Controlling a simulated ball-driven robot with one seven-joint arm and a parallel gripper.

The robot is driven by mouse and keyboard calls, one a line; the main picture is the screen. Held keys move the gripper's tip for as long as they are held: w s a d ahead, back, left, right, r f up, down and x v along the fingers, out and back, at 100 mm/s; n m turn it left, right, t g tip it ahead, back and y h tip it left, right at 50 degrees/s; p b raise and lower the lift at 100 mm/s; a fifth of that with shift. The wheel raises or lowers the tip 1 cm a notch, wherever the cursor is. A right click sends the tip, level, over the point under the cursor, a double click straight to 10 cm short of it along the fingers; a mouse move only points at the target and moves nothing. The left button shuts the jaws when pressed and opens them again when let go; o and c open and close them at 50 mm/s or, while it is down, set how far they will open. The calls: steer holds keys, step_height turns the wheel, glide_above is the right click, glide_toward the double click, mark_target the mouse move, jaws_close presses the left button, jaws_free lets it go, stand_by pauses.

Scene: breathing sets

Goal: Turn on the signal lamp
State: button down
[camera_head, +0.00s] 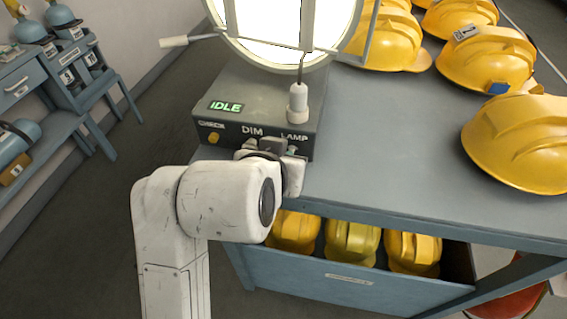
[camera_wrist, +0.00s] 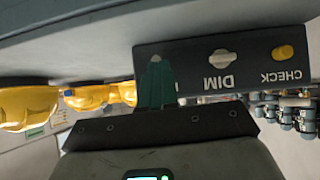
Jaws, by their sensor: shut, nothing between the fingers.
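The signal lamp (camera_head: 290,25) has a large round, bright white face and stands on a grey control box (camera_head: 240,92) on the bench. A green display (camera_head: 225,107) on the box reads IDLE. The front panel has a yellow knob (camera_head: 213,138) marked CHECK, also in the wrist view (camera_wrist: 283,52), and a pale knob (camera_wrist: 222,58) marked DIM. My gripper (camera_wrist: 156,82) is shut and empty, its fingertips against or just in front of the panel beside the DIM knob. In the head view it is by the LAMP label (camera_head: 294,137). The control under that label is hidden; contact is unclear.
Yellow helmets (camera_head: 487,57) stand on the bench top (camera_head: 400,150) to the right and behind. An open drawer (camera_head: 345,280) below holds more helmets. Shelving with blue gear (camera_head: 75,75) stands far left.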

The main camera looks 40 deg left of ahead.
steer(key=shift+f, duration=0.1)
stand_by(0.3)
steer(key=shift+w+r, duration=0.15)
steer(key=shift+r, duration=0.1)
steer(key=shift+w+a+r+p, duration=0.15)
steer(key=shift+w+a+p, duration=0.2)
steer(key=shift+w+p, duration=0.1)
steer(key=shift+r, duration=0.1)
